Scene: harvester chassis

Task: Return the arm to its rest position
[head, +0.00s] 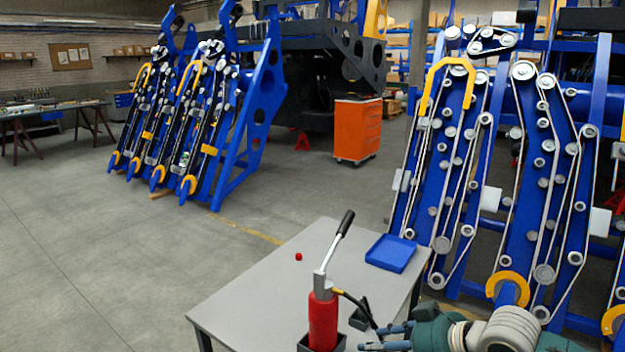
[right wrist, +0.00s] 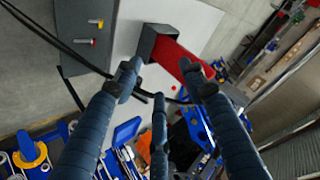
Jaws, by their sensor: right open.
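My right arm comes in at the bottom right of the head view. Its gripper (head: 384,336) is open and empty, just to the right of the red hand pump (head: 323,320) and near the table's edge. In the right wrist view its three dark fingers (right wrist: 160,75) are spread with nothing held between them. The red pump body (right wrist: 178,56) shows beyond the fingertips there, apparently apart from them. The pump stands upright in a black holder (right wrist: 148,44), with its black-tipped lever raised. My left gripper is not in view.
The grey table (head: 262,290) carries a blue tray (head: 391,253), a small red piece (head: 298,257) and a black hose (head: 357,303). The blue harvester chassis (head: 520,215) with belts and rollers stands close behind at right. Open floor (head: 110,235) lies at left.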

